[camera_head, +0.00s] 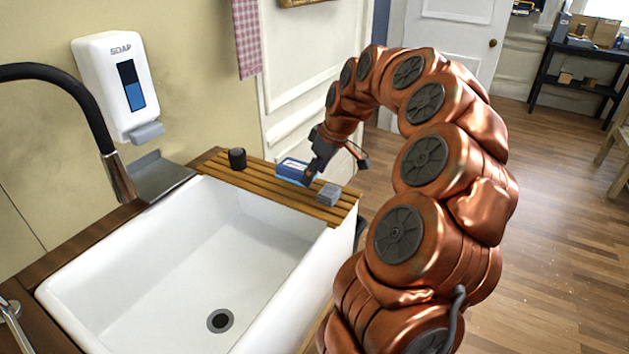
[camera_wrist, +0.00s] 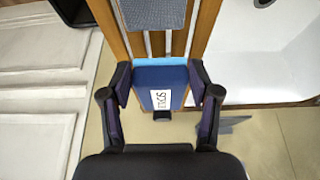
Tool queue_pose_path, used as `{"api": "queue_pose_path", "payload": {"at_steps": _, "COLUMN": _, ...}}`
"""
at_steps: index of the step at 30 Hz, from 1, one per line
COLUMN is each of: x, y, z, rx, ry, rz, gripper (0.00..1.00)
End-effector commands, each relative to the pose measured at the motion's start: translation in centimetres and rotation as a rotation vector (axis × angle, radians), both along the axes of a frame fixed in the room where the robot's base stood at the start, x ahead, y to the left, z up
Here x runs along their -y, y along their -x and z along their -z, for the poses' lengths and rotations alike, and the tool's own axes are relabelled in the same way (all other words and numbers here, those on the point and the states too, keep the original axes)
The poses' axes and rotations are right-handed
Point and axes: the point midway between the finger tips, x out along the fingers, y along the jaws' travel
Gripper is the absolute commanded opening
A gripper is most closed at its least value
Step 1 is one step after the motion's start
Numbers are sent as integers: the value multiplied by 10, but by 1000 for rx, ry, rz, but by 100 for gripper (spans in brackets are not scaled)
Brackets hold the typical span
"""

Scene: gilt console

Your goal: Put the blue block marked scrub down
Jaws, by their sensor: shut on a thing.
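The blue block (camera_head: 291,172) has a white label and a lighter blue edge. It is at the slatted wooden rack (camera_head: 262,182) across the end of the sink. In the wrist view the block (camera_wrist: 174,77) lies between the two fingers, its label partly readable. My gripper (camera_head: 312,172) is shut on it, and in the wrist view the gripper (camera_wrist: 160,92) has a finger against each side. The block is over the rack's slats (camera_wrist: 207,25); I cannot tell whether it touches them.
A grey block (camera_head: 328,195) sits on the rack close to my gripper, also visible in the wrist view (camera_wrist: 152,12). A small black cup (camera_head: 237,159) stands at the rack's wall end. Bare slats lie between. The white sink (camera_head: 150,260) is empty; a black tap (camera_head: 75,85) arches over its left.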

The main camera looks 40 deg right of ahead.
Motion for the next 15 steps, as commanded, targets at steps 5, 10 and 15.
{"api": "queue_pose_path", "payload": {"at_steps": 5, "x": 2, "y": -5, "z": 2, "rx": -2, "ry": -1, "rz": -1, "gripper": 24}}
{"api": "queue_pose_path", "payload": {"at_steps": 10, "x": 2, "y": -4, "z": 17, "rx": -5, "ry": -3, "rz": -1, "gripper": 24}}
{"api": "queue_pose_path", "payload": {"at_steps": 15, "x": 2, "y": -3, "z": 33, "rx": -4, "ry": -3, "rz": -1, "gripper": 24}}
